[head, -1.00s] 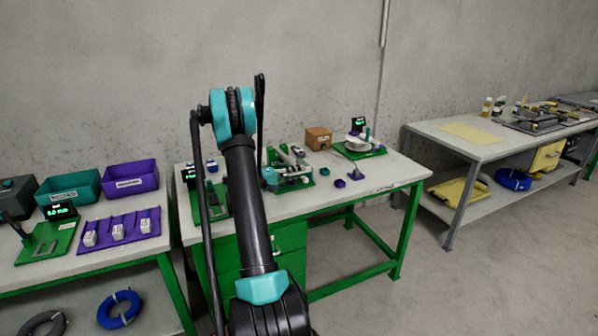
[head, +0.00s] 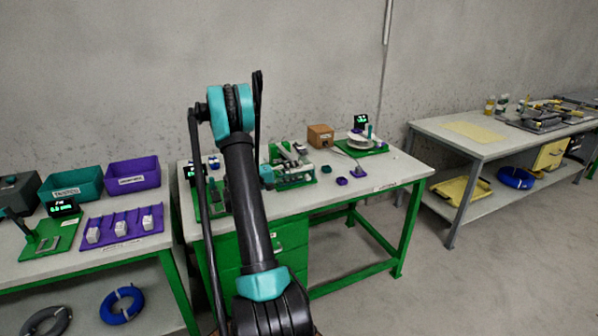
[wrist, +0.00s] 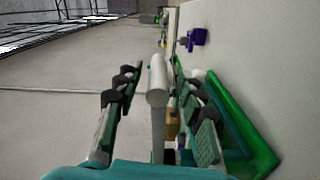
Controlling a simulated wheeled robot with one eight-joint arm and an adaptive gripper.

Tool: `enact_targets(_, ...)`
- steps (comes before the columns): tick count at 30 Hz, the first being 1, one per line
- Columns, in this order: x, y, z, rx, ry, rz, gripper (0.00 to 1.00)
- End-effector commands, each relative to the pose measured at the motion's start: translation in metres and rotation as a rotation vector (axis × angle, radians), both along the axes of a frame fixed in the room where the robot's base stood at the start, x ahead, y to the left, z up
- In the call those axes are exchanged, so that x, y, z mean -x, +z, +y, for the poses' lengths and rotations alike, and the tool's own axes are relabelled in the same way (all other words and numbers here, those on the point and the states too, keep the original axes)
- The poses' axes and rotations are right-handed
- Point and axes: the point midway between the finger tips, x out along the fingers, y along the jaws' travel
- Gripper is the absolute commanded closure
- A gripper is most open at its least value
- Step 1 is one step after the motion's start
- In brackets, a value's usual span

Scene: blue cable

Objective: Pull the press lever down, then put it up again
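The press (head: 292,165) stands on a green base on the middle table, just right of my arm in the head view. The base also shows at the right of the wrist view (wrist: 262,160). A pale grey rod with a round end, apparently the press lever (wrist: 157,88), stands between the fingers of my gripper (wrist: 157,78) in the wrist view. The fingers are open, with visible gaps on both sides of the rod. In the head view the fingers are mostly hidden behind or among the press parts, and the lever's angle cannot be told.
A brown box (head: 320,136) and a green-based station with a display (head: 366,147) stand behind and right of the press. Small purple parts (head: 358,171) lie at the front right. Another green-based fixture (head: 211,202) is left of my arm.

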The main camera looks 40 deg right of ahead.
Motion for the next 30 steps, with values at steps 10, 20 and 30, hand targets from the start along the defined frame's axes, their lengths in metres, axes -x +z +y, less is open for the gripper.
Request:
enact_targets(10,-0.013,0.0,0.049,0.0,0.002,0.0,0.61)
enact_targets(20,-0.014,0.0,0.056,0.0,0.002,0.0,0.61)
enact_targets(30,-0.014,0.0,0.056,-0.002,0.002,0.0,0.61)
